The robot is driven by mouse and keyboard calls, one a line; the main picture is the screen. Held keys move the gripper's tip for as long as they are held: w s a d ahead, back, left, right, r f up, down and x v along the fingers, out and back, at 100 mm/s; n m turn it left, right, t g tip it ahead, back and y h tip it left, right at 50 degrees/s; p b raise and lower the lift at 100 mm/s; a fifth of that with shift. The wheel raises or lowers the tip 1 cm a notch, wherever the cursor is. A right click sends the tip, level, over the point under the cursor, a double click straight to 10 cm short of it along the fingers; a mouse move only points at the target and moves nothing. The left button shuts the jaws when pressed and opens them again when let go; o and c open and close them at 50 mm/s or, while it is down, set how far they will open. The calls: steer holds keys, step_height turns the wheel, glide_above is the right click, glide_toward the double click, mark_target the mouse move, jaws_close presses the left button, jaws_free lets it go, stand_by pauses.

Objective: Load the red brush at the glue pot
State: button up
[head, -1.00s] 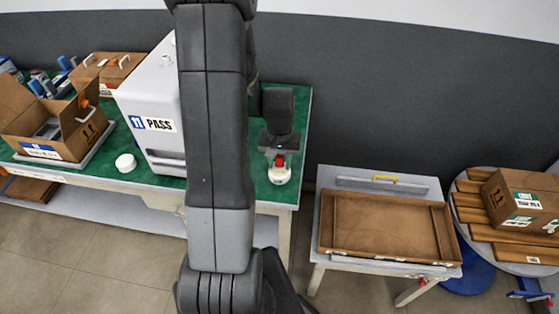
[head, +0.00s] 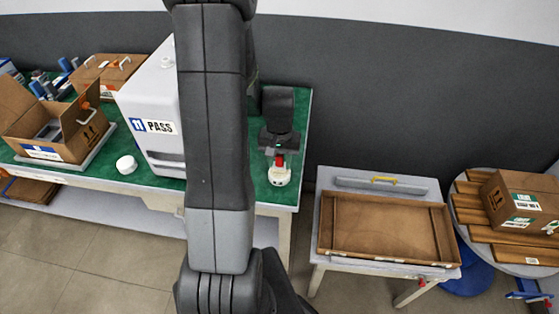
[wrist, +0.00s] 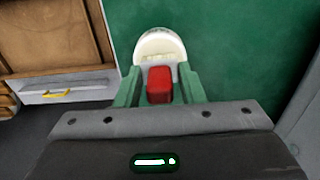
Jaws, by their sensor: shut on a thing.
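The red brush (head: 280,161) is held upright in my gripper (head: 279,152), over the white glue pot (head: 279,177) near the right end of the green bench. In the wrist view the red brush (wrist: 159,84) sits between the two green fingers of my gripper (wrist: 160,88), which are shut on it. The rounded white pot (wrist: 160,44) shows just beyond it. The brush's lower end is hidden, so I cannot tell whether it is inside the pot or just above it.
A white cabinet marked PASS (head: 150,110) stands left of my arm on the green bench (head: 300,125). A white round item (head: 126,164) and an open carton (head: 60,135) are further left. A low table with a wooden tray (head: 385,228) stands to the right.

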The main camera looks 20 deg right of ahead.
steer(key=shift+r+p, duration=1.8)
steer(key=shift+r, duration=1.15)
steer(key=shift+f, duration=0.1)
